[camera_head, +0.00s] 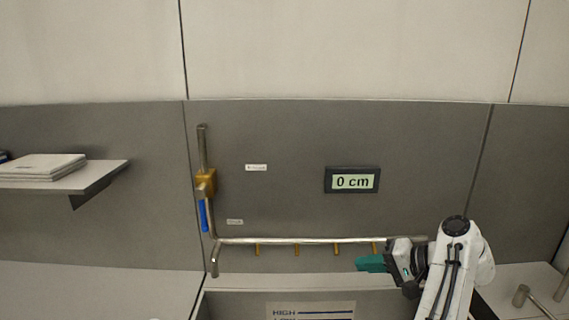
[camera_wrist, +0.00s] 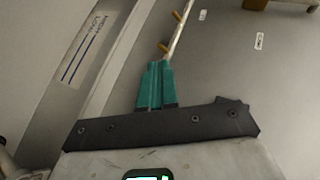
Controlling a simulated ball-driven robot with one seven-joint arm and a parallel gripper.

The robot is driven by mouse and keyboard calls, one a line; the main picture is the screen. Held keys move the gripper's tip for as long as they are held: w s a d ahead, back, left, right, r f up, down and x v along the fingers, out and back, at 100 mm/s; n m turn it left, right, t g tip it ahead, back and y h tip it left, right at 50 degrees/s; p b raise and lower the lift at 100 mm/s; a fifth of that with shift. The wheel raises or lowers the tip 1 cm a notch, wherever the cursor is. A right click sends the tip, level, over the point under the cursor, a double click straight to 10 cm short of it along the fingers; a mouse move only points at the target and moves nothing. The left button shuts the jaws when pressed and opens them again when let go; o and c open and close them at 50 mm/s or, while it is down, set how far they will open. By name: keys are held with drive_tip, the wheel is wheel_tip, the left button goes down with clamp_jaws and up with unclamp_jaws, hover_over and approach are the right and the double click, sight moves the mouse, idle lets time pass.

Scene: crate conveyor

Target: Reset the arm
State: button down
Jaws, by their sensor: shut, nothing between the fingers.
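My gripper (camera_head: 362,264) is at the right in the head view, at the end of my white arm, its teal fingers pointing left. In the wrist view the teal fingers (camera_wrist: 157,68) are together with nothing between them. The fingers are just below the horizontal metal bar (camera_head: 300,240) in the head view; whether they touch it I cannot tell.
A vertical pole (camera_head: 202,148) carries a brass block (camera_head: 205,182) with a blue handle (camera_head: 203,215). A display (camera_head: 352,180) reads "0 cm". A label (camera_head: 310,310) shows "HIGH". A shelf (camera_head: 100,176) with a white stack (camera_head: 45,166) is at left.

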drive_tip(key=s+d+f+n+g+h, duration=0.1)
drive_tip(key=s+d+f+h, duration=0.35)
drive_tip(key=s+f, duration=0.3)
drive_tip(key=s+d+f+n+h, duration=0.1)
drive_tip(key=s+d+f+h, duration=0.2)
drive_tip(key=s+d+f, duration=0.5)
drive_tip(key=s+a+f+n+g+h, duration=0.1)
drive_tip(key=s+a+n, duration=0.15)
drive_tip(key=s, duration=0.75)
drive_tip(key=s+a+f+n+h, duration=0.1)
drive_tip(key=s+a+h, duration=0.15)
drive_tip(key=s, duration=0.85)
drive_tip(key=s+f+g+b, duration=0.2)
drive_tip(key=s+f+b, duration=0.3)
drive_tip(key=f, duration=0.3)
drive_tip(key=s+f+g+b, duration=0.2)
drive_tip(key=s+f+b, duration=0.3)
drive_tip(key=f, duration=0.2)
drive_tip(key=shift+d+f+m, duration=0.35)
drive_tip(key=shift+d+m, duration=0.05)
drive_tip(key=shift+m, duration=0.05)
